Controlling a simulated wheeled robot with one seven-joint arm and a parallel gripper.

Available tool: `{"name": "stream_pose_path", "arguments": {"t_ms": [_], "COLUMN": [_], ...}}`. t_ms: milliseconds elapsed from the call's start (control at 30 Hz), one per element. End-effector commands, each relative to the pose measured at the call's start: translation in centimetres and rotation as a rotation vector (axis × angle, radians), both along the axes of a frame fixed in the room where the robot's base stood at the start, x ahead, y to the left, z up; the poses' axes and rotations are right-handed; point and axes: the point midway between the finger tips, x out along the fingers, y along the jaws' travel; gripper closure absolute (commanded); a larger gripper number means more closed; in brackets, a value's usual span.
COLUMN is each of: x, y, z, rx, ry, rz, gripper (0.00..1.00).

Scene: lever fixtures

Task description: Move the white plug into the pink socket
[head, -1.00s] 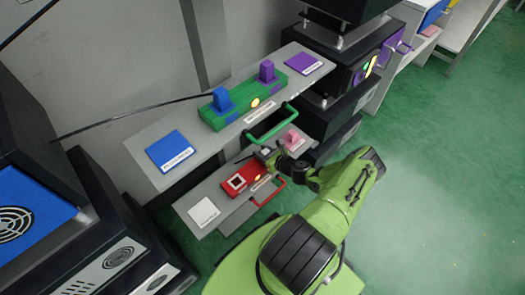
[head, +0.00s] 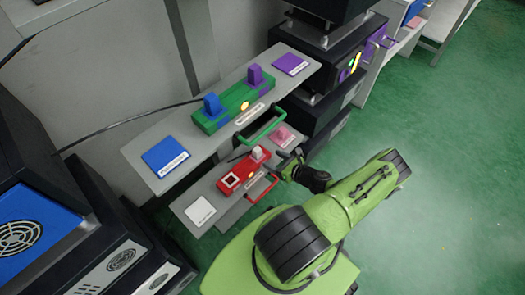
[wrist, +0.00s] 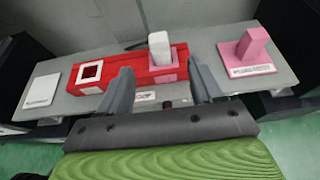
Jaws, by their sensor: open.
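The white plug (wrist: 159,46) stands upright in the pink socket (wrist: 166,72) at the right end of the red block (wrist: 118,72). The socket's pink rim shows around the plug's base. In the head view the white plug (head: 257,153) also stands on the red block's right end. My gripper (wrist: 161,76) is open and empty, its fingers apart on the near side of the plug, which shows between them in the wrist view. In the head view my gripper (head: 290,166) is to the right of the red block, partly hidden by my arm.
The white-rimmed socket (wrist: 90,74) on the red block is empty. A pink plug (wrist: 248,48) stands on a pink pad to the right. A white pad (wrist: 43,90) lies left. Above is a shelf with a green block (head: 232,106); red (head: 263,188) and green (head: 265,125) handles stick out in front.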

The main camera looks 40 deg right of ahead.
Motion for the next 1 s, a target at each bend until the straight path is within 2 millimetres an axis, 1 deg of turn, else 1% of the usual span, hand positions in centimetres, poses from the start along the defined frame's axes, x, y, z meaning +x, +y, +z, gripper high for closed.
{"name": "stream_pose_path", "arguments": {"t_ms": [33, 100, 233, 1000], "x": [-1.1, -2.2, -3.3, -3.4], "y": [-0.1, -0.2, -0.1, -0.1], "z": [0.7, 1.1, 1.4, 1.3], "rx": [0.0, -0.001, 0.0, 0.0], "ry": [0.002, 0.0, 0.0, 0.0], "rz": [-0.004, -0.003, 0.0, 0.0], "gripper": [0.34, 0.34, 0.34, 0.34]}}
